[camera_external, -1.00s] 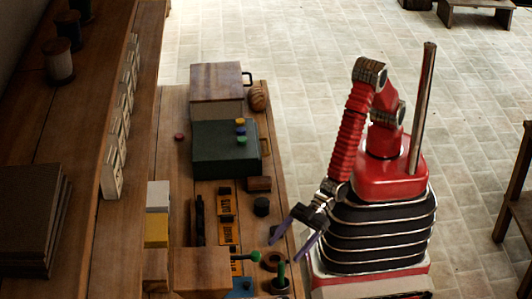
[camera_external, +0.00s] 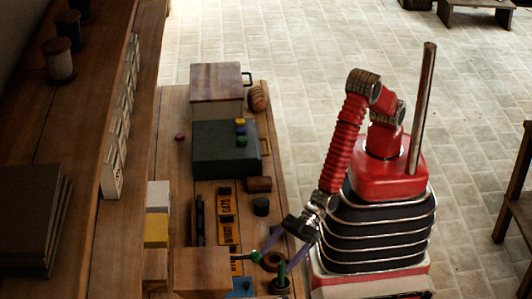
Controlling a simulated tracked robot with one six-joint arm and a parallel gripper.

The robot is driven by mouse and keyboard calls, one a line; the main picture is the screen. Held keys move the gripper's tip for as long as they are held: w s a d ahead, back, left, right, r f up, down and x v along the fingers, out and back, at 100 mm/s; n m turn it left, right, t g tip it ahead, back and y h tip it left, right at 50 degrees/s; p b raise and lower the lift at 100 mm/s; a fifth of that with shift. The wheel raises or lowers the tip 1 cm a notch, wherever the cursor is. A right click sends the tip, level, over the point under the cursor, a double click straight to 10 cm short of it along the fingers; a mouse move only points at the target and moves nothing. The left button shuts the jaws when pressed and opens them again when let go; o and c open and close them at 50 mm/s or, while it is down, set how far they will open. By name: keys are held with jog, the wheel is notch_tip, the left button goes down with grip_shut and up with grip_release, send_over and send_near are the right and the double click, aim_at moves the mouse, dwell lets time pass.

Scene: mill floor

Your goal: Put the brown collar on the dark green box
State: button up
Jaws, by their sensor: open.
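The brown collar (camera_external: 272,260) is a small ring lying near the front right edge of the bench, beside green-topped pegs. The dark green box (camera_external: 215,165) stands farther back on the bench, with small blue, yellow and green pieces on its lid. My gripper (camera_external: 279,256) is open, its two purple fingers pointing down and left over the bench edge by the collar. It appears empty. I cannot tell its exact height above the collar.
A wooden-topped box (camera_external: 215,82) stands behind the green box. A dark cylinder (camera_external: 261,206) and a brown block (camera_external: 258,184) lie between the collar and the green box. Yellow-labelled pieces (camera_external: 228,231) and a wooden block (camera_external: 202,270) are to the left.

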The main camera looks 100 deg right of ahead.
aim_at(278, 256)
jog(key=shift+c, duration=0.4)
jog(key=c, duration=1.3)
notch_tip(278, 256, up, 10)
jog(key=shift+r, duration=0.1)
dwell(0.4)
